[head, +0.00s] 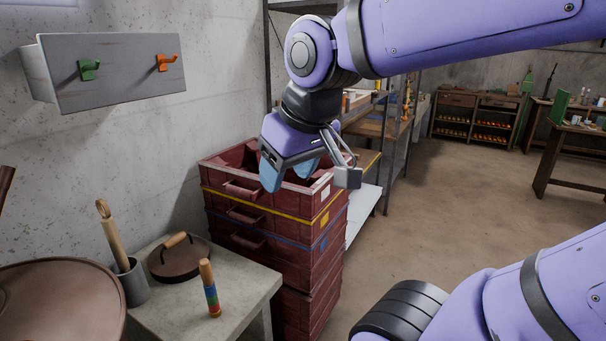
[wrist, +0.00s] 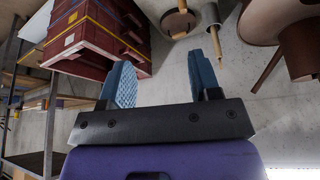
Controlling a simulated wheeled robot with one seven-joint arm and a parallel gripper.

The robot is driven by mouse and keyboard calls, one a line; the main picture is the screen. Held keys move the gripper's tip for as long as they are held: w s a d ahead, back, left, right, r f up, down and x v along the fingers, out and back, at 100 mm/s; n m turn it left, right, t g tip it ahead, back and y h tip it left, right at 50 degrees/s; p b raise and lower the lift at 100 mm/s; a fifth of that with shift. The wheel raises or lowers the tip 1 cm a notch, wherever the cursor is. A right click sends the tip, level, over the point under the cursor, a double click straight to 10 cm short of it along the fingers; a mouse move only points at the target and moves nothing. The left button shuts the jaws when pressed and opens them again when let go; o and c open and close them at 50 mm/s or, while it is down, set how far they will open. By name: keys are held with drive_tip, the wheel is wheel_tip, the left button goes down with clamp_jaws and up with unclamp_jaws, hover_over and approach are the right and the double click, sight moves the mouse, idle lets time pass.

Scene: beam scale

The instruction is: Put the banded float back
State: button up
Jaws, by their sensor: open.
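The banded float (head: 211,290) appears to be the short upright stick with a pale wooden top and coloured bands of red, green, blue and yellow. It stands on the grey table (head: 178,316) near its front right edge in the head view.
A grey cup (head: 133,284) with a wooden-handled tool and a round brown lid (head: 178,261) share the table. A large brown round vessel (head: 60,303) is at left. Stacked red crates (head: 270,237) stand right of the table. A wall board (head: 115,85) carries green and orange hooks.

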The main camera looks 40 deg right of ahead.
drive_tip(key=s, duration=0.3)
drive_tip(key=shift+d, duration=0.15)
